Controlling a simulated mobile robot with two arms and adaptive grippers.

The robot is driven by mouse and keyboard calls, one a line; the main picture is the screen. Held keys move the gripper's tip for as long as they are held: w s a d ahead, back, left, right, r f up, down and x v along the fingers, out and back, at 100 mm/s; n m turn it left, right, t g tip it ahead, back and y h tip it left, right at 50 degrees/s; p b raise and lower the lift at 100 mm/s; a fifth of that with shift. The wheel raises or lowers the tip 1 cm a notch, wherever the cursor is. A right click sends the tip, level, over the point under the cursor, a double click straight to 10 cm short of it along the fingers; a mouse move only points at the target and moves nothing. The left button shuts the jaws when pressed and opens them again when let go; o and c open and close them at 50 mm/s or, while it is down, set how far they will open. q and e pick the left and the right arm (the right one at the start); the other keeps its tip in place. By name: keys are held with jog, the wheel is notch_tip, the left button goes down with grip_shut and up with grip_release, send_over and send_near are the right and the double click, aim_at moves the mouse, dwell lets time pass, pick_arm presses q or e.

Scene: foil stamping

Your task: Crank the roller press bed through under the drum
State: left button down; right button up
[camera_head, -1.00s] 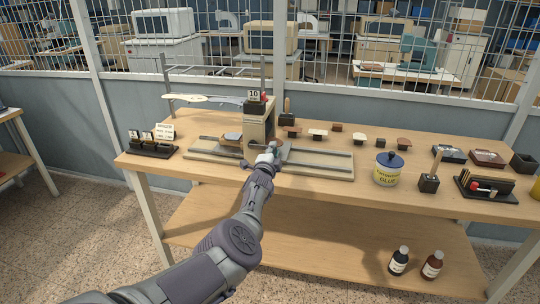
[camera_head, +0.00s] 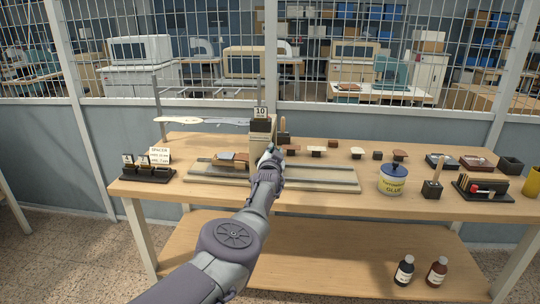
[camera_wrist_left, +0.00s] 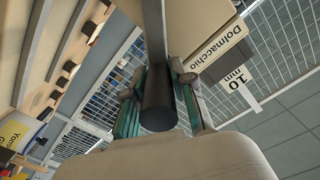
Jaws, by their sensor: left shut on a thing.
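The roller press (camera_head: 260,128) stands on the bench with a "10" sign on top. Its long base with rails (camera_head: 325,180) runs left and right beneath it. Brown and grey pieces (camera_head: 228,157) lie on the bed left of the press. My left gripper (camera_head: 271,153) is in front of the press and hides part of it and the drum. In the left wrist view, the dark cylindrical crank handle (camera_wrist_left: 158,100) sits between the fingers, and my left gripper (camera_wrist_left: 160,85) is shut on it. The sign (camera_wrist_left: 235,85) is close by there. My right gripper is not in view.
A rack (camera_head: 148,174) with a small card stands left of the press. Right of it are several stamps, a glue tub (camera_head: 392,182), a brush block (camera_head: 432,188) and trays (camera_head: 478,162). Two bottles (camera_head: 404,269) stand on the lower shelf.

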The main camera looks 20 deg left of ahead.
pick_arm(q)
jog(key=shift+a+r+n, duration=0.2)
jog(key=shift+a+n, duration=0.1)
jog(key=shift+n, duration=0.1)
jog(key=shift+s, duration=0.1)
jog(key=c, duration=0.9)
grip_release()
jog(key=shift+c, duration=0.2)
jog(key=shift+r, duration=0.1)
